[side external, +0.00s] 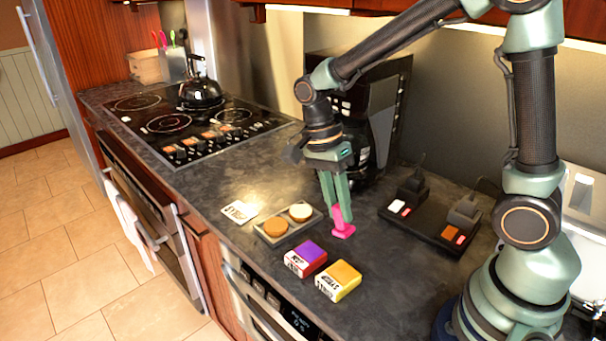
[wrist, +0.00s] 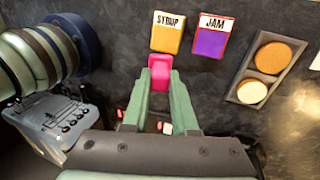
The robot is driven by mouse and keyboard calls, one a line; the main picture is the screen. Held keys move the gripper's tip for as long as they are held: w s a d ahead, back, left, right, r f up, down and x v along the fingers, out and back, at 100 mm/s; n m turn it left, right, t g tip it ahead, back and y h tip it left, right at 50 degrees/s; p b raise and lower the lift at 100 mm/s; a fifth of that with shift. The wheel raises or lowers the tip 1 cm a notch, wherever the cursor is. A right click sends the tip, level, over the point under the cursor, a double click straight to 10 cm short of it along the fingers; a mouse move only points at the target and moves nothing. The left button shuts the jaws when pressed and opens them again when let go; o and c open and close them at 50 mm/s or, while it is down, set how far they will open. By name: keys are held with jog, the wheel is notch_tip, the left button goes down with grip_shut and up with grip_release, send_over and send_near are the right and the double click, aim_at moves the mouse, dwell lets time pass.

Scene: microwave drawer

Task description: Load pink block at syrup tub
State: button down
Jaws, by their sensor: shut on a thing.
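My gripper (side external: 337,205) points down with its green fingers shut on the pink block (side external: 343,229), low over the dark counter. I cannot tell whether the block touches the counter. In the wrist view the pink block (wrist: 160,68) shows at the fingertips (wrist: 160,84), with a raised rim around a hollow face. The yellow syrup tub (side external: 338,281) stands on the counter near the front edge, apart from the block. In the wrist view the syrup tub (wrist: 167,33) lies just beyond the block, its label readable.
The purple and red jam tub (side external: 306,259) stands beside the syrup tub. A tray (side external: 273,240) with two round pieces is to its left. A coffee machine (side external: 382,130) stands behind. A stove with a kettle (side external: 200,88) is at far left.

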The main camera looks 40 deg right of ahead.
jog(key=shift+s+a+f+g, duration=0.3)
jog(key=shift+s+a+f, duration=0.35)
jog(key=shift+s, duration=0.15)
jog(key=shift+f, duration=2.95)
jog(key=shift+f, duration=0.45)
jog(key=shift+r, duration=0.1)
jog(key=shift+r, duration=3.45)
